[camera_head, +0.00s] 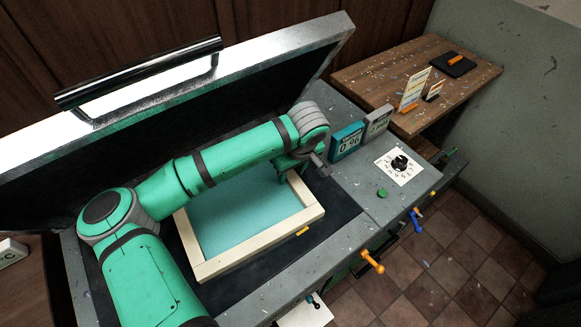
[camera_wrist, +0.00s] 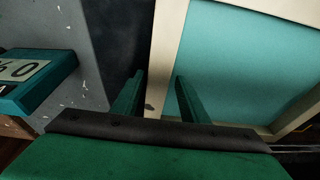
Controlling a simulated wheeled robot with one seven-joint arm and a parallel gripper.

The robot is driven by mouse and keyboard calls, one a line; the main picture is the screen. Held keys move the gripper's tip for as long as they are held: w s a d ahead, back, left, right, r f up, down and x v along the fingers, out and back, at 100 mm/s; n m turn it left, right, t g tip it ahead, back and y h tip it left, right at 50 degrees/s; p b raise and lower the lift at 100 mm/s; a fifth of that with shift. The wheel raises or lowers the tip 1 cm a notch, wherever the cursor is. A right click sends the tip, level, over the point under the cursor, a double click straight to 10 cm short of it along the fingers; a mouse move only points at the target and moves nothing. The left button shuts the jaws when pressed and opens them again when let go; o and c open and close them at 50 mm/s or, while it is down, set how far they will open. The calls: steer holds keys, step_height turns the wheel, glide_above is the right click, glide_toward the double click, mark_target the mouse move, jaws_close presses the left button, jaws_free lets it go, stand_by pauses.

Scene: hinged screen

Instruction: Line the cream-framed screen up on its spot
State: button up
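The cream-framed screen (camera_head: 265,241) with a teal panel lies on the dark bed (camera_head: 335,210) of the grey machine, beneath my arm. A small yellow mark (camera_head: 302,231) shows on the bed just outside the frame's front bar. My gripper (camera_head: 281,175) is low at the frame's far right part, partly hidden by my wrist. In the wrist view, its two fingers (camera_wrist: 160,78) straddle one cream bar (camera_wrist: 165,50), one on the dark bed side and one on the teal side. I cannot tell whether they press on the bar.
A raised grey lid (camera_head: 325,40) with a bar handle (camera_head: 140,75) stands behind my arm. A teal number block (camera_head: 346,142), a grey block (camera_head: 377,123), a dial (camera_head: 399,164) and a green button (camera_head: 382,193) sit to the right. Coloured knobs (camera_head: 372,262) jut from the front edge.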

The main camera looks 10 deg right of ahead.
steer(key=shift+d+f, duration=0.25)
steer(key=shift+c, duration=0.6)
steer(key=c, duration=0.7)
steer(key=shift+o, duration=0.2)
steer(key=shift+a, duration=0.1)
steer(key=shift+s+a, duration=0.1)
steer(key=shift+a, duration=0.55)
steer(key=shift+a, duration=0.15)
steer(key=shift+s+a, duration=0.1)
steer(key=shift+a, duration=0.05)
steer(key=shift+s, duration=0.15)
